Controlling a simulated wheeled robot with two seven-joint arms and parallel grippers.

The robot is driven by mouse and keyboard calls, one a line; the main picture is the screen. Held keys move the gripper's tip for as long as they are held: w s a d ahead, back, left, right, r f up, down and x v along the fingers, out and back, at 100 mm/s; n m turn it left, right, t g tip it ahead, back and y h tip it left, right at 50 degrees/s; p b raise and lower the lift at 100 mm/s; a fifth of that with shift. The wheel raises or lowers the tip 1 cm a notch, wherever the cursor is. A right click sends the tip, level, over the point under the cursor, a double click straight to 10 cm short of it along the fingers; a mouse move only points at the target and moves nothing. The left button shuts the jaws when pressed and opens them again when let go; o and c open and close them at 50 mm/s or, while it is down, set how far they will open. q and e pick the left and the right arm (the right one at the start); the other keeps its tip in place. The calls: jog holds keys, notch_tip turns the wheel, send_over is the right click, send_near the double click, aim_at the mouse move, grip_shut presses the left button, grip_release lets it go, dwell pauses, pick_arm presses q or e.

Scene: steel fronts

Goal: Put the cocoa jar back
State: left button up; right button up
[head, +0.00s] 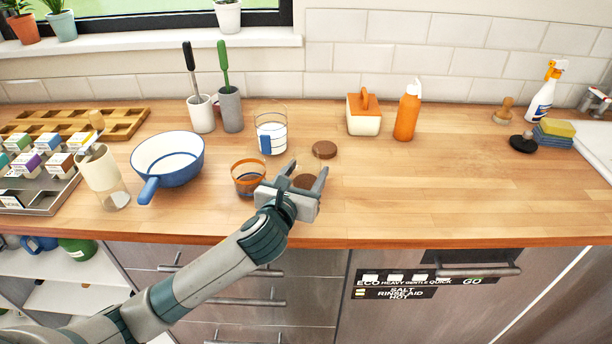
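I cannot tell for sure which container is the cocoa jar. A clear glass jar with an orange rim and dark contents (248,180) stands on the counter, just left of my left gripper. A clear wire-handled jar (271,132) with white contents and a blue tag stands behind it. My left gripper (307,171) is over the counter with its fingers spread. A brown round thing (305,182) shows between the fingers, partly hidden; no grip on it is visible. A flat brown disc (324,149) lies just behind. My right gripper is not in view.
A blue-and-white pan (168,158), a beige-topped jar (101,172) and a tray of small boxes (50,203) stand left. An orange-handled box (364,117) and orange bottle (407,112) stand at the back. The counter (430,190) at right centre is clear.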

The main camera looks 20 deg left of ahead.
pick_arm(q)
jog(key=shift+f, duration=0.5)
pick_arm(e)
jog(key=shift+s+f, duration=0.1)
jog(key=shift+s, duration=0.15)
pick_arm(q)
jog(key=shift+f, duration=0.15)
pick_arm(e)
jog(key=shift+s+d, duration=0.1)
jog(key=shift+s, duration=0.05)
pick_arm(q)
jog(key=o, duration=1.2)
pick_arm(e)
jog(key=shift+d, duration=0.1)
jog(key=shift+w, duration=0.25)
